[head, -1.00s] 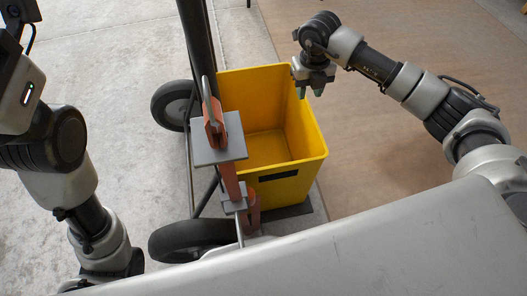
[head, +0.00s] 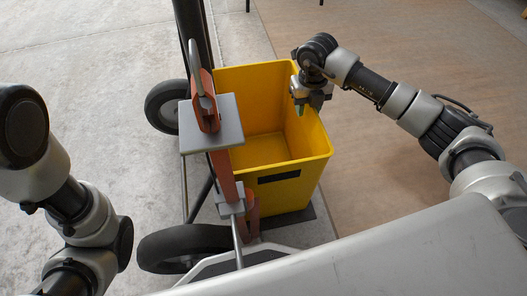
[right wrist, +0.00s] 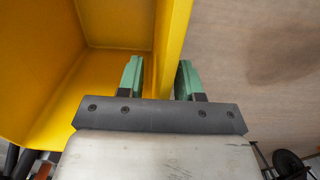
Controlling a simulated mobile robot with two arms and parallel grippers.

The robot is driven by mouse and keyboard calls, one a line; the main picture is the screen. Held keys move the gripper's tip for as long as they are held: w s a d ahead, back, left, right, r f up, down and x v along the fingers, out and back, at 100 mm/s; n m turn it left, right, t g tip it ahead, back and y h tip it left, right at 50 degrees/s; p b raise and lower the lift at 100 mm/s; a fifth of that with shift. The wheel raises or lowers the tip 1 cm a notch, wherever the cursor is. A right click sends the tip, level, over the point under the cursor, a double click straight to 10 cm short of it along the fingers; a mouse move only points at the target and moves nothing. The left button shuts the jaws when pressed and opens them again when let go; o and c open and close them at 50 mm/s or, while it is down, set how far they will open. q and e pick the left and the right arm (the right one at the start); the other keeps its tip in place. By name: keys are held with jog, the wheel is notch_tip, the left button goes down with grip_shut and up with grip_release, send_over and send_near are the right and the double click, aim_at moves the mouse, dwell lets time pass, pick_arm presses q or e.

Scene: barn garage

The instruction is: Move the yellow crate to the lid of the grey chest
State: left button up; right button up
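The yellow crate (head: 290,188) is an open, empty bin. It stands upright on the toe plate of a hand truck in the middle of the head view. My right gripper (head: 300,104) is at the crate's right wall, near the top edge. In the right wrist view, the green fingers of the gripper (right wrist: 160,80) are apart, with the crate's wall (right wrist: 172,40) between them and a gap showing at the right finger. My left arm is at the left of the head view, but its gripper is out of frame. I cannot make out the grey chest.
The hand truck (head: 222,178), with orange and grey parts, a dark upright pole and black wheels (head: 163,106), stands against the crate's left side. Bare concrete (head: 80,60) lies left. A brown wooden floor area (head: 390,150) is clear at right.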

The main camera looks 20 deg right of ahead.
jog(key=shift+c, duration=0.4)
grip_shut()
dwell(0.8)
jog(key=shift+r, duration=0.1)
